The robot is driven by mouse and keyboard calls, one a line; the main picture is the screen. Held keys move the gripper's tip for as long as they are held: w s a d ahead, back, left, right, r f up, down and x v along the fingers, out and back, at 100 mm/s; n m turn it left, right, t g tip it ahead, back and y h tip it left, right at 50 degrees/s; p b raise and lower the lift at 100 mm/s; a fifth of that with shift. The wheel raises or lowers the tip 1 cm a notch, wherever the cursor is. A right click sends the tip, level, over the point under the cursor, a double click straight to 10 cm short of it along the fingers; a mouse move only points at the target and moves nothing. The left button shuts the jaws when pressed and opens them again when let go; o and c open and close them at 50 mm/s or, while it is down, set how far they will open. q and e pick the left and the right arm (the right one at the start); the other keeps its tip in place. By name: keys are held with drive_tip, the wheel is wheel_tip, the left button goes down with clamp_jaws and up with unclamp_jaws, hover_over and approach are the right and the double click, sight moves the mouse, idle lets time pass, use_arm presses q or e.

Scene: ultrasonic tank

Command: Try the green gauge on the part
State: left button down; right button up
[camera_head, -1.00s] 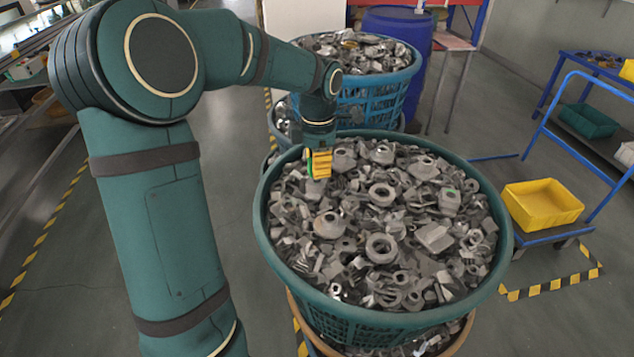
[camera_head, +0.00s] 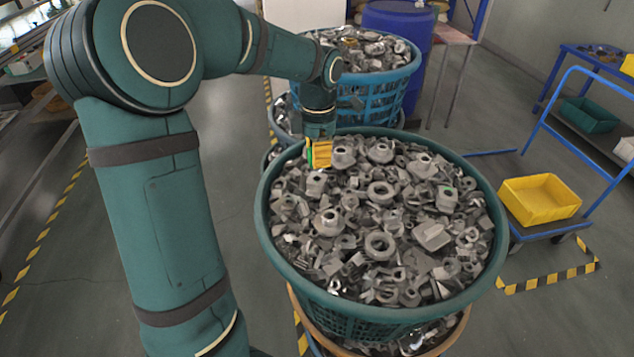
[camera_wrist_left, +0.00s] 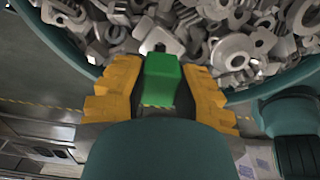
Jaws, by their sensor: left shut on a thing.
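My left gripper (camera_head: 319,154) has yellow fingers and hangs over the far left edge of the teal basket (camera_head: 268,262). Its fingers are shut on the green gauge (camera_wrist_left: 162,80), a green block between the two fingers in the left wrist view. A small dark tip shows at the gauge's far end, close to the metal parts. Only a thin green strip of it (camera_head: 309,154) shows in the head view. The basket is heaped with grey metal parts (camera_head: 381,244); I cannot tell which one is the part to gauge. Contact between gauge and parts is unclear. My right gripper is not in view.
A blue basket (camera_head: 384,97) of metal parts stands behind, beside a blue drum (camera_head: 402,22). At right, a yellow bin (camera_head: 540,198) sits on a blue cart. The floor at left is clear.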

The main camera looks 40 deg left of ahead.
use_arm(q)
drive_tip(key=shift+r+p, duration=1.65)
drive_tip(key=shift+r, duration=0.4)
drive_tip(key=shift+f, duration=0.15)
